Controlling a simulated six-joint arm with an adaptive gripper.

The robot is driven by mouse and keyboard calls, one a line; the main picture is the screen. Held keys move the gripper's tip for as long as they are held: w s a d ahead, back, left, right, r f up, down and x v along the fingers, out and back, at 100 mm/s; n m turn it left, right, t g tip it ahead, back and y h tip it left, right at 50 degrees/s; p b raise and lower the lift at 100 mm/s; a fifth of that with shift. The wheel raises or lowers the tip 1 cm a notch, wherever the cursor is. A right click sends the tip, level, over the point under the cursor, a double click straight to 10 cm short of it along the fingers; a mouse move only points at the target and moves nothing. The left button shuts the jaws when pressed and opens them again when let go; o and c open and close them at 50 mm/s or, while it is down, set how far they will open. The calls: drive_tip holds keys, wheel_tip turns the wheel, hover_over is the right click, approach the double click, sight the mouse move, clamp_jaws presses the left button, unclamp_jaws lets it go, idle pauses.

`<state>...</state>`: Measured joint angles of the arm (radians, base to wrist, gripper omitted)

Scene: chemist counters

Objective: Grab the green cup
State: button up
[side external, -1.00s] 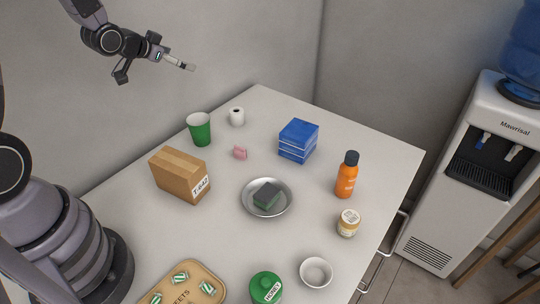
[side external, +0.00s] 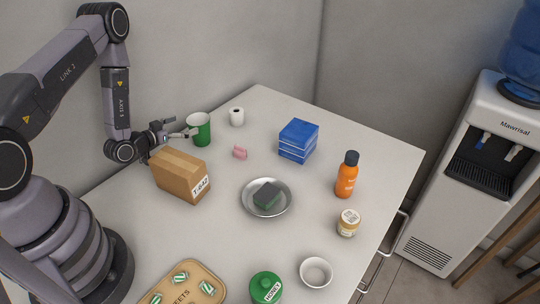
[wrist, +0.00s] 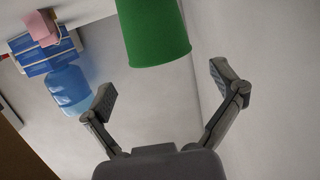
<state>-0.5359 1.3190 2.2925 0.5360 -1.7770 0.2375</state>
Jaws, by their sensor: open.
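The green cup (side external: 203,132) stands upright near the back left edge of the counter, with a white inside. My gripper (side external: 190,133) is low beside the cup's left side, behind the cardboard box. In the wrist view the cup (wrist: 153,32) is ahead of my gripper (wrist: 160,88), roughly centred between the two spread fingers. My gripper is open and empty. The cup appears just beyond the fingertips; whether a finger touches it I cannot tell.
A cardboard box (side external: 180,176) stands close in front of my gripper. A white roll (side external: 237,117), a pink item (side external: 240,152) and a blue stack (side external: 298,141) lie to the right of the cup. The wall is close behind.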

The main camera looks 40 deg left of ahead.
sight(206, 117)
drive_tip(key=w, duration=0.2)
drive_tip(key=w+f, duration=0.1)
drive_tip(key=w, duration=0.4)
drive_tip(key=shift+w+f, duration=0.2)
drive_tip(key=shift+f, duration=0.2)
drive_tip(key=shift+c, duration=0.3)
drive_tip(key=c, duration=0.6)
